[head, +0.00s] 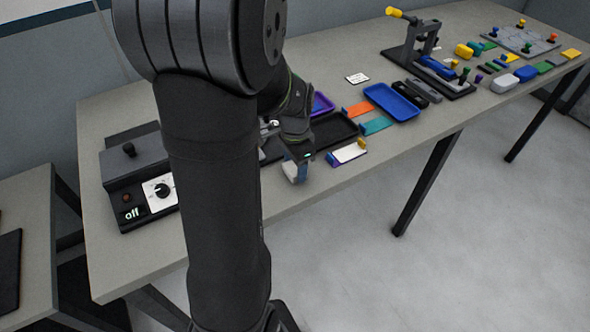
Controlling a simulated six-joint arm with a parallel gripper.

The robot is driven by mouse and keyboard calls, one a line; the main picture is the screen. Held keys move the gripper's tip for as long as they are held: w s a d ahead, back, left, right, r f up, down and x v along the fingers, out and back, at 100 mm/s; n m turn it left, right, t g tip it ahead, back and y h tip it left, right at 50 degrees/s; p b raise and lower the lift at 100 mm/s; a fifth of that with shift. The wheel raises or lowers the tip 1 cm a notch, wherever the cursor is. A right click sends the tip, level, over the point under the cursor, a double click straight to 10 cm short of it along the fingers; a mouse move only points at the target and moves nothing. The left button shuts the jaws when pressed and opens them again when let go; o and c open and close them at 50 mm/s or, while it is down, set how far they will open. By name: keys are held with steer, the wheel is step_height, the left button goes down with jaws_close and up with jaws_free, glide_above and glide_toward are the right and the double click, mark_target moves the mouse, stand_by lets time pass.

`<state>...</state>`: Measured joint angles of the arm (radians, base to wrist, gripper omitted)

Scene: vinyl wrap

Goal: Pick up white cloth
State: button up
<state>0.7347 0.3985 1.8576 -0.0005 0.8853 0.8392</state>
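My gripper (297,160) points down near the front edge of the table, left of the middle of the view. A small pale, blue-edged piece (294,172) shows at its tip; I cannot tell whether it lies between the fingers or below them. The fingers are too small and dark to show whether they are open or shut. A flat white piece (346,153) with a purple edge and a yellow end lies on the table just right of my gripper, apart from it. I cannot tell for sure which pale piece is the white cloth.
A black tray (335,131), an orange piece (358,109), a teal piece (377,126) and a blue tray (392,102) lie beyond the gripper. A control box (139,178) stands at left, partly behind my arm. A lever press (415,52) stands farther right.

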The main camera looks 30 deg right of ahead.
steer(key=shift+r, duration=0.15)
steer(key=shift+r, duration=0.3)
steer(key=r, duration=0.3)
steer(key=shift+s+d+r, duration=0.15)
steer(key=shift+s+r, duration=0.15)
steer(key=shift+r, duration=0.1)
steer(key=s+d+r, duration=0.3)
steer(key=s+r, duration=0.3)
steer(key=s, duration=0.4)
steer(key=shift+s+d+r, duration=0.15)
steer(key=shift+s+d, duration=0.05)
steer(key=shift+s, duration=0.05)
